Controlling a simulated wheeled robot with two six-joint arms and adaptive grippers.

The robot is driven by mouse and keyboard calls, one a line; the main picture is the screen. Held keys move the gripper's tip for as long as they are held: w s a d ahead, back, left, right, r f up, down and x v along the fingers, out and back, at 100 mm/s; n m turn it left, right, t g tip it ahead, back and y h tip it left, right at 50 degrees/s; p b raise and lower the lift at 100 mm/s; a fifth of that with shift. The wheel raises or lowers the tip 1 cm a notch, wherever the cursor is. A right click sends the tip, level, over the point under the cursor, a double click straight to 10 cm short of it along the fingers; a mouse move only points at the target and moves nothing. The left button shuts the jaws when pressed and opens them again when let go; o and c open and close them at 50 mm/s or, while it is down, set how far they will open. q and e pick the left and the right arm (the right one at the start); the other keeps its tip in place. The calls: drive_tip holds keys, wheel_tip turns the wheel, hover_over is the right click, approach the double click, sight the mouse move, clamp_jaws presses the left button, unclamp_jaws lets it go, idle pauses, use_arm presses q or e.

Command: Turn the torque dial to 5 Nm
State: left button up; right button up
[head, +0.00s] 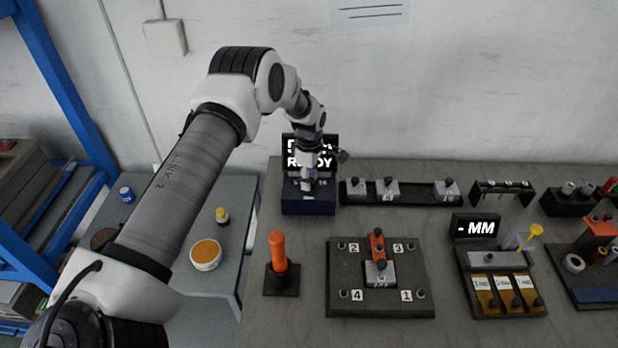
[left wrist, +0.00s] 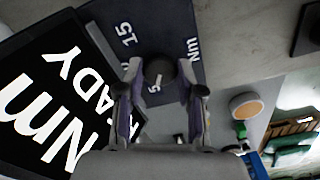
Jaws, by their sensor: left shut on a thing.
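The torque unit (head: 309,207) is a dark blue box with a black display (head: 326,146) behind it that reads READY, the rest partly covered by my arm. In the left wrist view the torque dial (left wrist: 161,71) is a dark round knob on the blue face, with a white mark near its lower edge. The printed figures 15, 5 and Nm stand around it; the 5 lies close to the white mark. My left gripper (head: 307,186) points down over the unit. In the left wrist view its fingers (left wrist: 160,84) are shut on the dial. My right gripper is out of view.
Right of the unit are a black rack (head: 415,192) with several grey blocks, a numbered plate (head: 340,270) with an orange clamp, and an MM display (head: 476,227). An orange-handled tool (head: 278,252) stands in front. Left, a lower grey table holds a tub (head: 206,254).

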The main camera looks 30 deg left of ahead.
use_arm(q)
drive_tip(key=o, duration=1.2)
drive_tip(key=shift+c, duration=0.2)
wheel_tip(320, 180, up, 12)
